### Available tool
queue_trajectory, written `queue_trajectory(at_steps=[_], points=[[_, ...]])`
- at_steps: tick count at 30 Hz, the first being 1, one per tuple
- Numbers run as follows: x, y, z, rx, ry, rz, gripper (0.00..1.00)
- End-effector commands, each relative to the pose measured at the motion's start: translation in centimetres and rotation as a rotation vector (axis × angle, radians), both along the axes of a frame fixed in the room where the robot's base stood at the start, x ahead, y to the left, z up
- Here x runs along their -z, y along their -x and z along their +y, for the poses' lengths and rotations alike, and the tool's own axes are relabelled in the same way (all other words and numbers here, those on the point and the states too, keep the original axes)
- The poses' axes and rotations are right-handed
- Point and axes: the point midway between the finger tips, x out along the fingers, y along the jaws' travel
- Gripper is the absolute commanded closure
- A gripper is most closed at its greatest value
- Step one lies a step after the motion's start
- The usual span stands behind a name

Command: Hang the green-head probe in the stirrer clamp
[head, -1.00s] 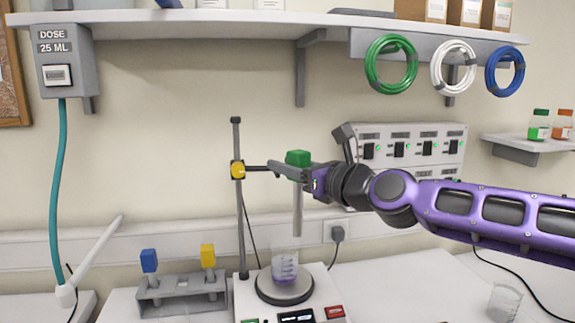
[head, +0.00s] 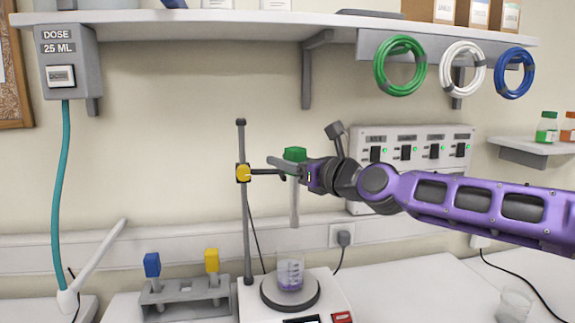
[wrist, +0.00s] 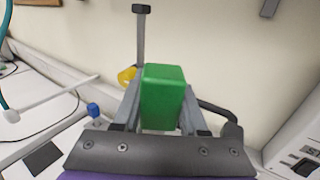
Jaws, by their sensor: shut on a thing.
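The green-head probe (head: 294,154) is in my gripper (head: 285,167), which is shut on it just below the green head. Its pale shaft (head: 294,205) hangs nearly upright, with the lower tip above the beaker (head: 290,272). In the wrist view the green head (wrist: 163,97) fills the space between the fingers. The stirrer clamp (head: 265,172) is a dark arm with a yellow knob (head: 243,173) on the upright rod (head: 246,215). The clamp's outer end is close to the probe in the picture; I cannot tell whether they touch.
The beaker stands on the stirrer plate (head: 268,298) and holds purple liquid. A grey rack (head: 190,300) with a blue-head probe (head: 152,265) and a yellow-head probe (head: 211,260) stands to the left. A switch panel (head: 405,138) is behind my arm. An empty-looking beaker (head: 515,303) stands at right.

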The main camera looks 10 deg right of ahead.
Motion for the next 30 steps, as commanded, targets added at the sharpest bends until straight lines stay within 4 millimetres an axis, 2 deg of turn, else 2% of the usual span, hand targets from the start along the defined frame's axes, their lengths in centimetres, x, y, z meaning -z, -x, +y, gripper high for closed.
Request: queue_trajectory(at_steps=[21,30], points=[[0.2,-5.0,0.0,-0.001,0.000,0.000,1.00],[0.9,-5.5,0.0,0.001,-0.001,0.001,1.00]])
